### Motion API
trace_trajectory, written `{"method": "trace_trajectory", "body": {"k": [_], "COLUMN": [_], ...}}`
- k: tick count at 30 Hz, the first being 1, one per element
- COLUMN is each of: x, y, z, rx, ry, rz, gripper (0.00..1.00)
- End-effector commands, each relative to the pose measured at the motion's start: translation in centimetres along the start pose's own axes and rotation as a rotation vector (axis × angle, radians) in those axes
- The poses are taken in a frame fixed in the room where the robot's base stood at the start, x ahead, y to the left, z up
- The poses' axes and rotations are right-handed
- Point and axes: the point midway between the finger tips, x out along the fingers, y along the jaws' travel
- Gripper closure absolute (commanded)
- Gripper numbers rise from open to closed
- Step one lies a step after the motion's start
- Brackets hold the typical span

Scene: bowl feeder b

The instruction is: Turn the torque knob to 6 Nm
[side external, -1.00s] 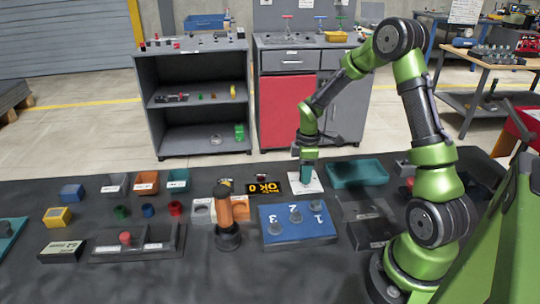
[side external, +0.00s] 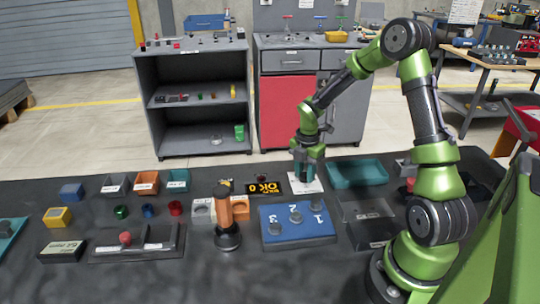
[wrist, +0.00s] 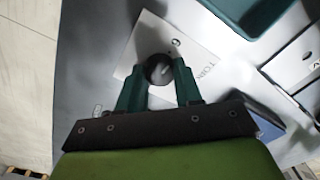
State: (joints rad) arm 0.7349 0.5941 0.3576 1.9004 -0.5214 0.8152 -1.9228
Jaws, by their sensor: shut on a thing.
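The torque knob (wrist: 158,71) is a dark round knob with a pale pointer mark, on a white plate (wrist: 133,62) with partly readable lettering and a "6" printed near the knob's upper right. In the side view the white plate (side external: 311,188) lies on the dark table, and the knob is mostly hidden by my gripper (side external: 307,177). My gripper (wrist: 157,84) has its two green fingers on either side of the knob, shut on it. The pointer's exact reading is too small to tell.
A teal tray (side external: 357,173) stands close to the right of the plate. A blue board numbered 1 to 3 (side external: 297,237) lies in front. An orange-topped post (side external: 225,209) stands front left.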

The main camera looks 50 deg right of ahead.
Motion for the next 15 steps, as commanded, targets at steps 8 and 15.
{"method": "trace_trajectory", "body": {"k": [8,15], "x": [-0.11,-0.1], "y": [-0.01,0.0], "z": [0.01,0.01], "rx": [-0.063,-0.073], "ry": [0.0,-0.001], "rz": [-0.001,0.0], "gripper": [0.96,0.96]}}
